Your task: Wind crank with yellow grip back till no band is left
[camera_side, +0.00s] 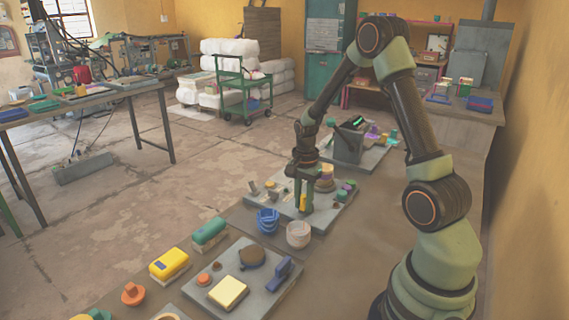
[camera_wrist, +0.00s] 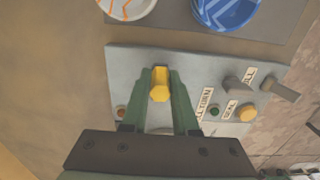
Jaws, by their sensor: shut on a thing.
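The yellow grip (camera_wrist: 160,84) of the crank stands between the two green fingers of my gripper (camera_wrist: 162,74) in the wrist view. The fingers are shut on it from both sides. In the side view my gripper (camera_side: 304,206) reaches down to a grey plate (camera_side: 322,220), and the yellow grip (camera_side: 303,202) shows as a small patch between the fingers. The crank's arm and pivot are hidden by my gripper. I cannot make out any band in either view.
In the wrist view the grey panel (camera_wrist: 125,65) carries small labels, a grey lever (camera_wrist: 280,88) and a yellow-orange knob (camera_wrist: 247,112) on the right. A blue patterned bowl (camera_side: 267,220) and a pale bowl (camera_side: 298,234) stand close in front of my gripper.

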